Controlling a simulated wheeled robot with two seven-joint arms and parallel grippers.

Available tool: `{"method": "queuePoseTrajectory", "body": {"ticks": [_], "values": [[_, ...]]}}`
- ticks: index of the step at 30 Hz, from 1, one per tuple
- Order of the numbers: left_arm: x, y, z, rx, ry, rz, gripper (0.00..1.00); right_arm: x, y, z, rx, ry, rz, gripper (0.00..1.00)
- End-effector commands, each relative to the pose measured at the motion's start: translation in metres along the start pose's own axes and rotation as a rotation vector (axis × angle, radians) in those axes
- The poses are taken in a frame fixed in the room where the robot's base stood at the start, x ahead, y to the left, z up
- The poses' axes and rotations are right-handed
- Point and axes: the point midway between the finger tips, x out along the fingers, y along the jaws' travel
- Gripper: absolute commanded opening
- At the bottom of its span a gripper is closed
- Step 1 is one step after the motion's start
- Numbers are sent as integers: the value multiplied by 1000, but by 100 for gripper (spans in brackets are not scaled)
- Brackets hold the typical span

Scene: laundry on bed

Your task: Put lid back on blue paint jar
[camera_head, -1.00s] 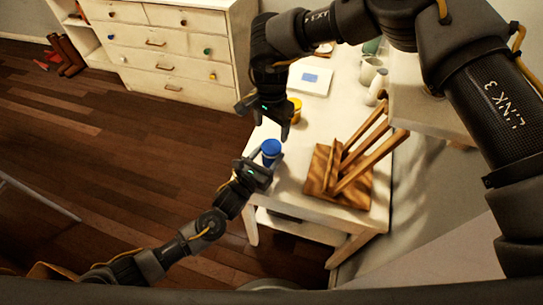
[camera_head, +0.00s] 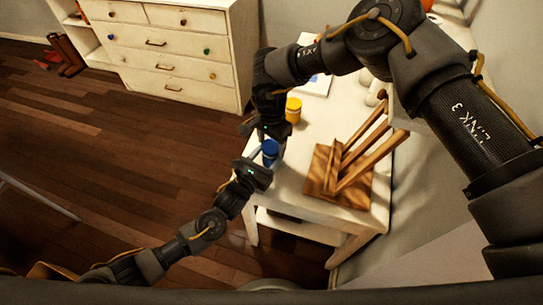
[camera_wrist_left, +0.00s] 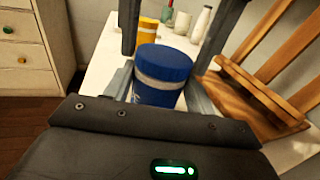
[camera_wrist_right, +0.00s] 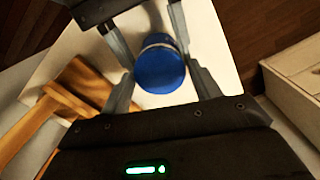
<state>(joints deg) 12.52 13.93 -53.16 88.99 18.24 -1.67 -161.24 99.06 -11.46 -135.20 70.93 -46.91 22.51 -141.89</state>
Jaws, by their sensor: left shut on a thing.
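The blue paint jar (camera_wrist_left: 160,96) stands upright near the table edge, with a pale band below its top. The blue lid (camera_wrist_left: 163,60) sits on top of it; I cannot tell how tightly. In the right wrist view the lid (camera_wrist_right: 160,69) is a round disc seen from above. My left gripper (camera_head: 266,163) is shut on the jar's lower body, one finger on each side. My right gripper (camera_head: 270,142) is above the jar, pointing down.
A yellow paint jar (camera_head: 293,110) stands close behind on the white table (camera_head: 291,187). A wooden easel-like rack (camera_head: 345,168) takes up the table's right part. Pale cups or bottles (camera_wrist_left: 190,22) stand further back. A white chest of drawers (camera_head: 165,50) is beyond.

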Motion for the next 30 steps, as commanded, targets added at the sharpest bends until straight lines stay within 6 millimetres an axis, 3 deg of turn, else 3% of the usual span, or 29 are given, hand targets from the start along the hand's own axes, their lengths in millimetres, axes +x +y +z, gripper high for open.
{"method": "queuePoseTrajectory", "body": {"ticks": [1,8,9,13,23,30], "values": [[0,0,0,0,0,0,0,0,0,0,0,0,0,56],[0,0,0,0,0,0,0,0,0,0,0,0,0,27],[0,0,0,0,0,0,0,0,0,0,0,0,0,59],[0,0,0,0,0,0,0,0,0,0,0,0,0,76],[0,0,0,0,0,0,0,-3,0,0,0,0,-1,76],[0,0,0,0,0,0,0,-27,0,-1,-1,0,-2,76]]}}
